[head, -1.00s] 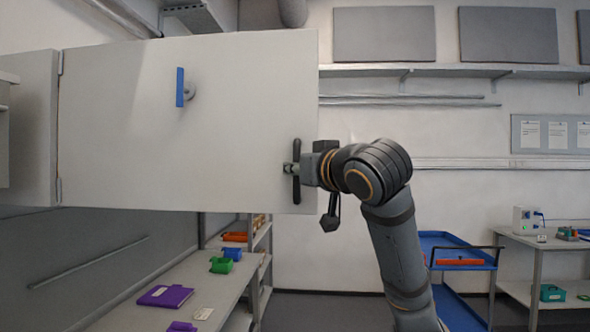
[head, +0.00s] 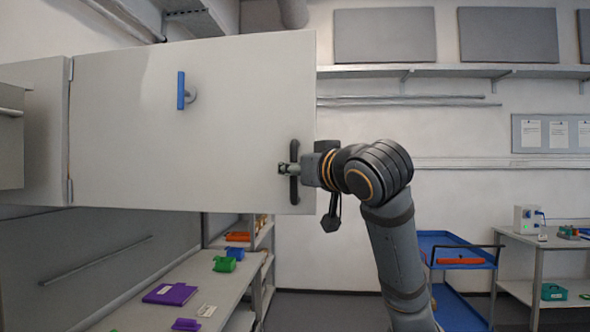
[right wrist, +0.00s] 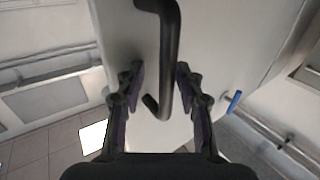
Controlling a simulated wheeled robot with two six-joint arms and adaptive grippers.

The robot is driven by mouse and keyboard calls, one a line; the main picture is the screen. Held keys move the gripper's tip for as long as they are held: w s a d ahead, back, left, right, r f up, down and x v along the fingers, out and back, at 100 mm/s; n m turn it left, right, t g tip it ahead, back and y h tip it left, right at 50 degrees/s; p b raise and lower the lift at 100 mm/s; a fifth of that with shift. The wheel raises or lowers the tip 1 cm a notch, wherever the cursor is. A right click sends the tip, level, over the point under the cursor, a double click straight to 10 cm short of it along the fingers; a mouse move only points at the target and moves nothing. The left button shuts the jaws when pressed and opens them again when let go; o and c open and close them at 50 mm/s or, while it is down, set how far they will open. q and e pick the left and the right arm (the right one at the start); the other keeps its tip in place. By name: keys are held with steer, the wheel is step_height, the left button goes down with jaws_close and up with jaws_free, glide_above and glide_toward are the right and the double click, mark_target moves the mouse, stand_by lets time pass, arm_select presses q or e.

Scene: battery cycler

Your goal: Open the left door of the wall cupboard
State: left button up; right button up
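The large light-grey cupboard door (head: 130,140) has hinges along its left edge and stands out from the cupboard (head: 40,120), its face toward me. A dark bar handle (head: 294,172) is near its right edge; it also shows in the right wrist view (right wrist: 170,50). A blue handle (head: 181,90) sits further left on the panel. My right gripper (head: 288,169) is at the dark handle. In the right wrist view, the fingers (right wrist: 160,75) straddle the bar, close to it on the right, with a gap on the left. My left gripper is not in view.
A bench (head: 150,320) with a purple book (head: 170,294) and green and blue bins runs below the door. A blue cart (head: 450,247) and a side table (head: 545,243) stand at the right. A grey box-like body (head: 10,140) is at the left edge.

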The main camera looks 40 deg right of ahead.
steer(key=shift+w+a, duration=0.1)
steer(key=v, duration=1.2)
